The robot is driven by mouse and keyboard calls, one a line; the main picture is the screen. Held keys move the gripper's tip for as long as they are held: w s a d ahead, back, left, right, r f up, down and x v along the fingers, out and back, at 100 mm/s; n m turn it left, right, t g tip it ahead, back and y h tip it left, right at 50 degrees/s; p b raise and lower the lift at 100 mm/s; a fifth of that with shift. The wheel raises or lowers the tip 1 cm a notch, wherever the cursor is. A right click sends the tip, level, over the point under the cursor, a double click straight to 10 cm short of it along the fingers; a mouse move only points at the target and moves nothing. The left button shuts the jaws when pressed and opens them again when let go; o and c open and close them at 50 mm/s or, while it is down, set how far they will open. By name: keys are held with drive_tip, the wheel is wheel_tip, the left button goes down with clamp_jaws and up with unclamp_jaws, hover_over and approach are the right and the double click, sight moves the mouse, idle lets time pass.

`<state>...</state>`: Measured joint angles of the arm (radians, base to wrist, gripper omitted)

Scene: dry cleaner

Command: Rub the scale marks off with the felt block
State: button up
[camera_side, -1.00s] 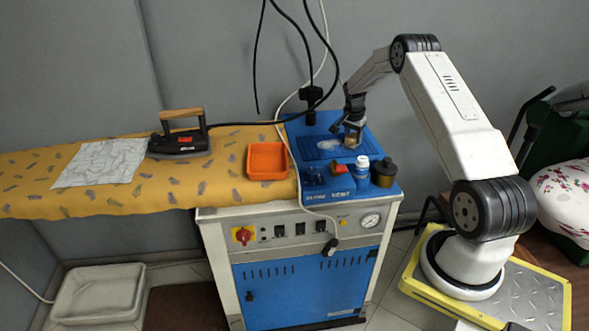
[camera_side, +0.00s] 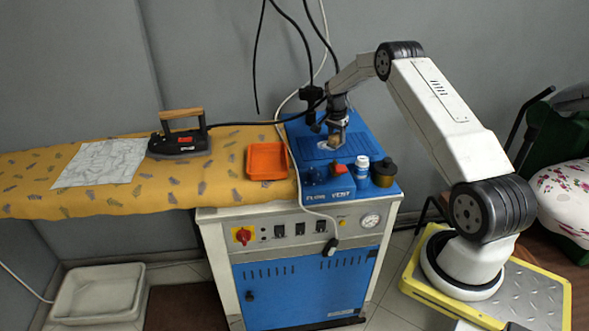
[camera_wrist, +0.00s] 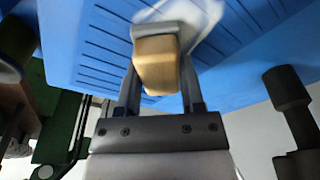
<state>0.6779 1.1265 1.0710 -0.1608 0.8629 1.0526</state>
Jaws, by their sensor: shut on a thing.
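My gripper (camera_side: 336,140) is shut on the felt block (camera_wrist: 157,66), a tan block with a grey pad at its far end. In the wrist view, the block sits between the two fingers of my gripper (camera_wrist: 160,100). The blue slotted top (camera_wrist: 88,48) of the machine lies beyond it. Whitish scale marks (camera_wrist: 205,20) show blurred around the pad. In the side view, the pale marks (camera_side: 323,147) show just left of the block, which hides part of them. I cannot tell whether the pad touches the surface.
An orange tray (camera_side: 267,161) is to the left. An iron (camera_side: 180,138) rests on the yellow board (camera_side: 130,192). A white cable crosses the top's left edge.

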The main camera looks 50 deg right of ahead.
sight(353, 140)
drive_tip(key=shift+w+a, duration=2.2)
drive_tip(key=shift+w+d, duration=0.4)
drive_tip(key=shift+d, duration=0.15)
drive_tip(key=shift+s+d, duration=4.35)
drive_tip(key=shift+s, duration=0.05)
wheel_tip(353, 140, up, 8)
